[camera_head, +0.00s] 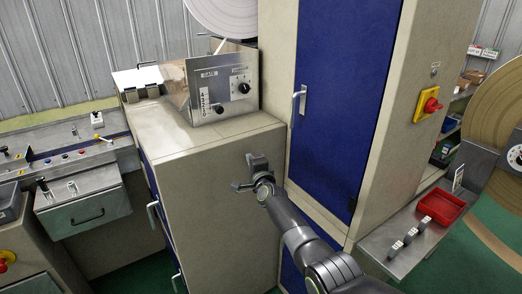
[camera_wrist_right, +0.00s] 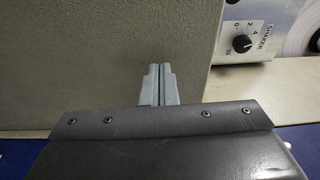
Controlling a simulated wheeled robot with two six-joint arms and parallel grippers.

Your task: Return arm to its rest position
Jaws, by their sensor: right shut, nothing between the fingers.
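My right arm (camera_head: 295,235) reaches in from the lower right of the head view. Its gripper (camera_head: 248,172) is in front of the beige cabinet (camera_head: 195,155); I cannot tell how close it is to the surface. In the right wrist view the two fingers of the gripper (camera_wrist_right: 158,85) are together with nothing between them. The beige cabinet wall (camera_wrist_right: 90,50) fills much of that view behind the fingers. My left gripper is not in view.
A metal control box (camera_head: 222,88) with knobs stands on the cabinet. A tall cabinet with a blue door (camera_head: 345,85) and handle (camera_head: 299,104) is close to the right of my gripper. A red tray (camera_head: 441,207) sits on a shelf at right. Green floor shows below.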

